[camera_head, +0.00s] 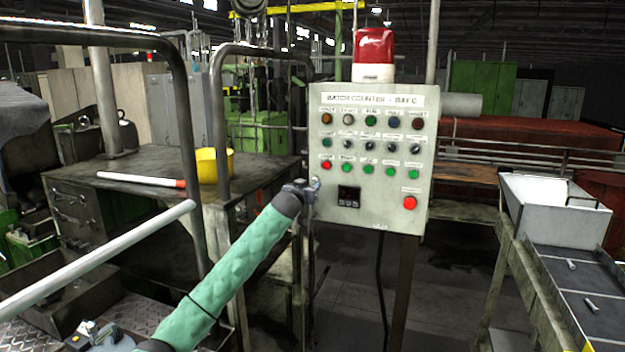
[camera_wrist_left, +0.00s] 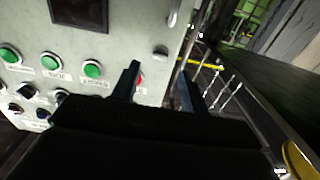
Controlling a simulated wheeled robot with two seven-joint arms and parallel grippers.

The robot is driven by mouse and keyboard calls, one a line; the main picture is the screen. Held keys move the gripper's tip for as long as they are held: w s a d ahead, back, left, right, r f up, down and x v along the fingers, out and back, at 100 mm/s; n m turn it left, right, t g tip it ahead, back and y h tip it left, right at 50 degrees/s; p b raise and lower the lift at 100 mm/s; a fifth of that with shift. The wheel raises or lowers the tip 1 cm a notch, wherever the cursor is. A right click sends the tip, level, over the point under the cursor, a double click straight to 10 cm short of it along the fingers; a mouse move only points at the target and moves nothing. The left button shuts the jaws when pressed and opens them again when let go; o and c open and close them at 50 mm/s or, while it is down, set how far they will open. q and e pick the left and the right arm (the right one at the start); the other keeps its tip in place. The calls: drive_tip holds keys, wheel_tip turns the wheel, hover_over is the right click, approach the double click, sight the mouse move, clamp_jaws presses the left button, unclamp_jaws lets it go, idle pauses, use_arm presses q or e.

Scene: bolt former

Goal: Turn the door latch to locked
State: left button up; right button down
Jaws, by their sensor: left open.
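The grey control panel (camera_head: 372,208), labelled "BATCH COUNTER - BAY C", stands upright on a post. A small metal latch knob (camera_head: 317,183) sits low on its left edge. My left gripper (camera_head: 309,188) is at the panel's left edge, close to the latch. In the wrist view its two dark fingers (camera_wrist_left: 159,68) are apart with nothing held between them. I cannot tell whether they touch the latch or which way it is turned. My right gripper is not in view.
Several buttons and switches and a small dark display (camera_head: 348,196) are on the panel face, with a red beacon (camera_head: 374,52) on top. A dark rail (camera_head: 212,130) and a bench with a yellow bucket (camera_head: 212,164) are left. A chute (camera_head: 555,215) stands right.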

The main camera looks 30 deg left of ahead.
sight(315, 180)
use_arm(q)
drive_tip(key=p+x, duration=0.1)
drive_tip(key=x, duration=0.2)
drive_tip(key=shift+w+a+r+p, duration=0.1)
drive_tip(key=shift+r+p, duration=0.05)
drive_tip(key=shift+p, duration=0.2)
drive_tip(key=shift+w+a, duration=0.1)
drive_tip(key=shift+w, duration=0.55)
drive_tip(key=shift+c, duration=0.2)
clamp_jaws()
